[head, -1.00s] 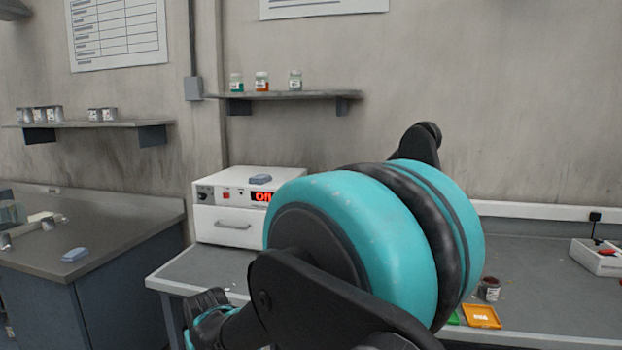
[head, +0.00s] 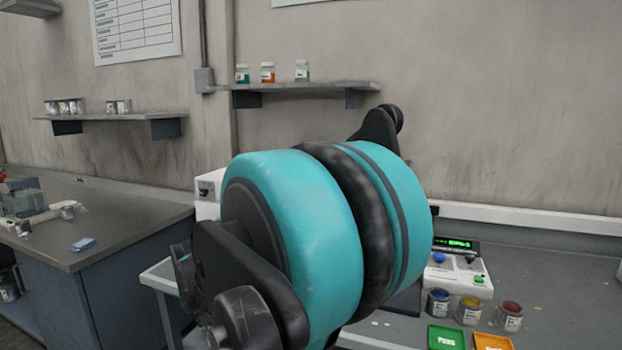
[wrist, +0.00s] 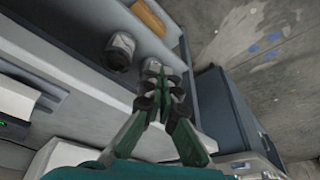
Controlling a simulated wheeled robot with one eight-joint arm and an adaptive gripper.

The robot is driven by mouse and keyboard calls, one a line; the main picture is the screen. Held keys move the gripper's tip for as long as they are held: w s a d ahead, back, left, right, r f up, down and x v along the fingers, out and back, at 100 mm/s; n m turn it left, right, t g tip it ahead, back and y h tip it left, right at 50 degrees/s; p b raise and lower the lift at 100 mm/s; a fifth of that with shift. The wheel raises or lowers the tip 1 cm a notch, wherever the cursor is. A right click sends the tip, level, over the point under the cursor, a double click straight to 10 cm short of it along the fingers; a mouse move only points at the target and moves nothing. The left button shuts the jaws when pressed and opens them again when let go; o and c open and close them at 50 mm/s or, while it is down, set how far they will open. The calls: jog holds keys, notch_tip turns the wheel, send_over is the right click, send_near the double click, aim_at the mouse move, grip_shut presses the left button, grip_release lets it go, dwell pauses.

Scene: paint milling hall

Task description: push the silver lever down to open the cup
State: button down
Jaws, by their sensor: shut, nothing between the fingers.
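My gripper (wrist: 163,85) shows in the wrist view, with green fingers and dark tips. The fingertips are together and hold nothing. A dark round object with a grey top (wrist: 120,50) stands on a grey surface up and left of the fingertips. I cannot tell whether the tips touch anything under them. I cannot make out the silver lever or the cup for certain in either view. In the head view my teal and black arm fills the middle and hides part of the bench; my gripper is not clearly visible there.
A white device with a green display (head: 455,265) stands on the right bench, with paint cans (head: 470,310), a green tray (head: 446,338) and an orange tray (head: 493,342) before it. Shelves (head: 300,86) hang above.

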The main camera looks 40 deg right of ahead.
jog(key=w+d+r+m+g+h, duration=0.1)
jog(key=w+d+r+m, duration=0.25)
jog(key=d+r, duration=0.3)
jog(key=w+d+r+m+g+h, duration=0.1)
jog(key=w+d+r+m, duration=0.1)
jog(key=d+r+m, duration=0.45)
jog(key=w+d+r+m+g+h, duration=0.15)
jog(key=d+r, duration=0.25)
jog(key=r, duration=0.4)
jog(key=s+d+r+m+g, duration=0.1)
jog(key=s+d+r+m, duration=0.1)
jog(key=d+r+m, duration=0.2)
jog(key=s+d+r+m+g, duration=0.1)
jog(key=d+r+m, duration=0.4)
jog(key=r, duration=0.6)
jog(key=s+d+r+m+g, duration=0.1)
jog(key=s+d+r+m, duration=0.2)
jog(key=d+r+m, duration=0.2)
notch_tip(320, 180, up, 3)
jog(key=shift+s+f+h, duration=0.2)
jog(key=shift+h, duration=0.25)
jog(key=shift+f, duration=0.1)
jog(key=d+f, duration=0.5)
jog(key=f, duration=0.7)
jog(key=shift+s+d, duration=0.15)
jog(key=shift+s, duration=0.25)
